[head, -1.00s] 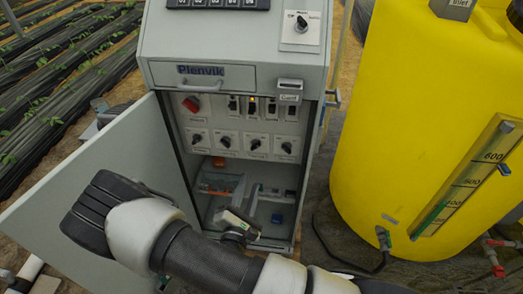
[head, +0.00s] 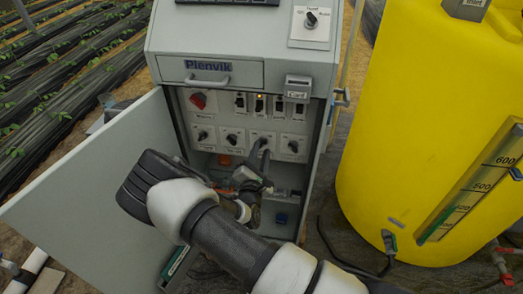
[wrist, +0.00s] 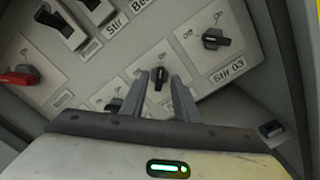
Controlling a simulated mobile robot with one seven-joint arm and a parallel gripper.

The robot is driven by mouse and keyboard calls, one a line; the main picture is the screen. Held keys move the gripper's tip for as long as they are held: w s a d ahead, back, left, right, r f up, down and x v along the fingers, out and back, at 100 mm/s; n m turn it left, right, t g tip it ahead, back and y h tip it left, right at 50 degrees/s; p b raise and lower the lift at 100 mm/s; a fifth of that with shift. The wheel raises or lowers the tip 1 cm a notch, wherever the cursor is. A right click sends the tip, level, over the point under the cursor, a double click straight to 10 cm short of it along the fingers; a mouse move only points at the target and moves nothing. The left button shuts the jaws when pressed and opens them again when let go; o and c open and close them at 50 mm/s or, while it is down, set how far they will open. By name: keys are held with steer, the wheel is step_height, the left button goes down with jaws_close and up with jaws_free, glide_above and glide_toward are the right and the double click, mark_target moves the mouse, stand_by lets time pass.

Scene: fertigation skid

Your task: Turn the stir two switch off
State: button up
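A row of rotary switches with black handles sits on the lower panel inside the open cabinet (head: 160,40). My gripper (head: 262,146) is at the third switch from the left in the head view. In the wrist view its two fingers (wrist: 160,80) are apart, one on each side of this switch's black handle (wrist: 158,79), with gaps showing. Its label is hidden by my gripper. The switch to its right (wrist: 216,40) is labelled Stir 03 and also shows in the head view (head: 293,146). I cannot tell clearly which mark the handle between my fingers points at.
The open cabinet door (head: 90,190) stands at the left, close to my arm. A yellow tank (head: 400,120) stands at the right.

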steer(key=shift+w+d, duration=0.2)
steer(key=shift+w, duration=0.65)
jaws_close()
